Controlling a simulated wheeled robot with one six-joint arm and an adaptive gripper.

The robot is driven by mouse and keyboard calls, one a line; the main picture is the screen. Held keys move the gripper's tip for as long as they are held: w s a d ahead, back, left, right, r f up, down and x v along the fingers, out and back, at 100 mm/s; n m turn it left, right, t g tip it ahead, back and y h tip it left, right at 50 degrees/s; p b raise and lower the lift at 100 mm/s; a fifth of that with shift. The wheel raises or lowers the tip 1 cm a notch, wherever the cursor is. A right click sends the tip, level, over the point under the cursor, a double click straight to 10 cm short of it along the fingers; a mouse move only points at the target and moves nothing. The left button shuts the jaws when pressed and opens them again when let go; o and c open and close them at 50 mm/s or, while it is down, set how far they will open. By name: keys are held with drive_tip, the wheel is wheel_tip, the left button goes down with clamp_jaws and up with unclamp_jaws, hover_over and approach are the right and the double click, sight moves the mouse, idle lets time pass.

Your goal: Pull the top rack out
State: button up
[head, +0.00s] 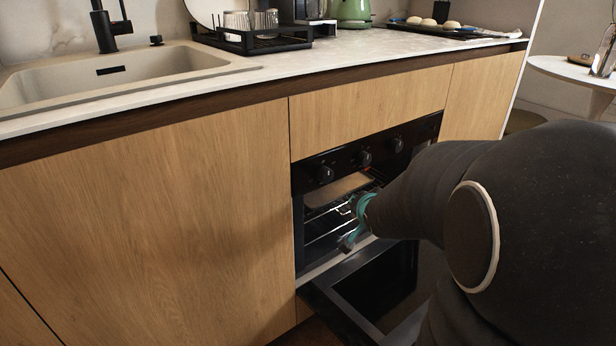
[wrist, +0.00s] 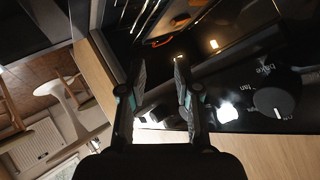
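The built-in oven stands open, its black door (head: 375,290) folded down. Inside, wire racks show at different heights; the upper rack (head: 322,211) lies below a flat brownish surface (head: 338,188). In the wrist view, thin metal bars (wrist: 143,18) show inside the oven beyond my fingertips, but I cannot tell which rack they belong to. My gripper (head: 355,222) with teal parts is at the oven opening, in front of the racks. In the wrist view my gripper (wrist: 158,68) has its fingers apart with nothing seen held between them. My arm hides the right part of the oven.
The control panel with knobs (head: 365,158) sits just above the opening; a knob (wrist: 273,102) is close right of my fingers in the wrist view. Wooden cabinet fronts (head: 150,230) flank the oven. The counter (head: 330,55) above holds a dish rack (head: 265,40) and a dark tray (head: 440,30).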

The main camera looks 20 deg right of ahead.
drive_tip(key=w+d+f+m+t+y+b, duration=0.1)
drive_tip(key=w+d+f+m+t, duration=0.3)
drive_tip(key=f, duration=0.3)
drive_tip(key=w+d+f+m+t+y+b, duration=0.1)
drive_tip(key=w+d+f+m, duration=0.1)
drive_tip(key=d+f+m, duration=0.45)
drive_tip(key=w+f, duration=0.1)
drive_tip(key=w, duration=0.3)
drive_tip(key=w+f+n, duration=0.1)
drive_tip(key=w, duration=0.4)
drive_tip(key=w+f+n, duration=0.1)
drive_tip(key=w, duration=0.3)
drive_tip(key=shift+w+a+f+n, duration=0.2)
drive_tip(key=shift+f+n, duration=0.05)
drive_tip(key=shift+c, duration=0.2)
clamp_jaws()
